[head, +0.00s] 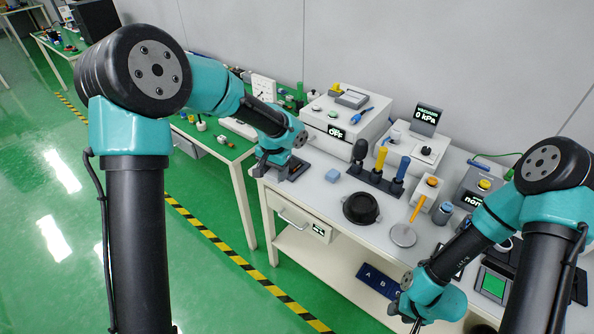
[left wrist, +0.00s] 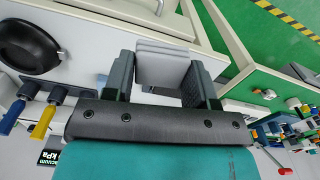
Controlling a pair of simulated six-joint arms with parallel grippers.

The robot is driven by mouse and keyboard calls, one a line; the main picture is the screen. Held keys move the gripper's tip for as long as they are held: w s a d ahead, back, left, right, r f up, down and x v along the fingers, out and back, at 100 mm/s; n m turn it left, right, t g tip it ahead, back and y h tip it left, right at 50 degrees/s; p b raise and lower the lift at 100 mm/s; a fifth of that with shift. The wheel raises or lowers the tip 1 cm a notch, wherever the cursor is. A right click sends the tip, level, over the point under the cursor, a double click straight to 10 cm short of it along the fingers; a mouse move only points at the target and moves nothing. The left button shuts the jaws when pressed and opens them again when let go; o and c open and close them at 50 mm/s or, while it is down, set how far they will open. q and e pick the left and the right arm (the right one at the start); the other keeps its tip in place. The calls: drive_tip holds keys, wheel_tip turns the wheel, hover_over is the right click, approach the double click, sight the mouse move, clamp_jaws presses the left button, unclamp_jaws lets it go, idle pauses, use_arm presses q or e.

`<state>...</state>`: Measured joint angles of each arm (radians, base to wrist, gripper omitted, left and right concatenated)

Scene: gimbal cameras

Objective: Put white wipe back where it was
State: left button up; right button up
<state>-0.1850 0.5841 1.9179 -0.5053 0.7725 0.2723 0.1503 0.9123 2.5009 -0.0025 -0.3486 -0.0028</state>
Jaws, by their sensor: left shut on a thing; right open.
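My left gripper (head: 284,170) is low over the left end of the white bench, by its corner. In the left wrist view its two dark fingers (left wrist: 160,82) are shut on the white wipe (left wrist: 163,66), a flat, pale grey-white folded stack. The wipe is hidden by the gripper in the head view. I cannot tell whether it touches the bench top. My right gripper (head: 416,324) is open at the bottom edge of the head view, in front of the bench and mostly cut off.
A small blue block (head: 332,175) lies right of my left gripper. A drawer (head: 303,222) is below the bench edge.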

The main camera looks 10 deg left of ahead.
use_arm(q)
drive_tip(key=s+d+f+m, duration=0.1)
drive_tip(key=s+d+f, duration=0.2)
drive_tip(key=d, duration=0.4)
drive_tip(key=s+d+f, duration=0.4)
drive_tip(key=s+d, duration=0.2)
drive_tip(key=shift+s+d+m, duration=0.25)
drive_tip(key=shift+d+m, duration=0.15)
drive_tip(key=shift+f, duration=0.1)
hover_over(314, 195)
drive_tip(key=shift+s+f, duration=0.4)
drive_tip(key=shift+f, duration=0.3)
drive_tip(key=shift+w, duration=0.15)
drive_tip(key=shift+w+f, duration=0.2)
drive_tip(key=shift+f, duration=1.6)
drive_tip(key=shift+f, duration=0.15)
drive_tip(key=o, duration=0.9)
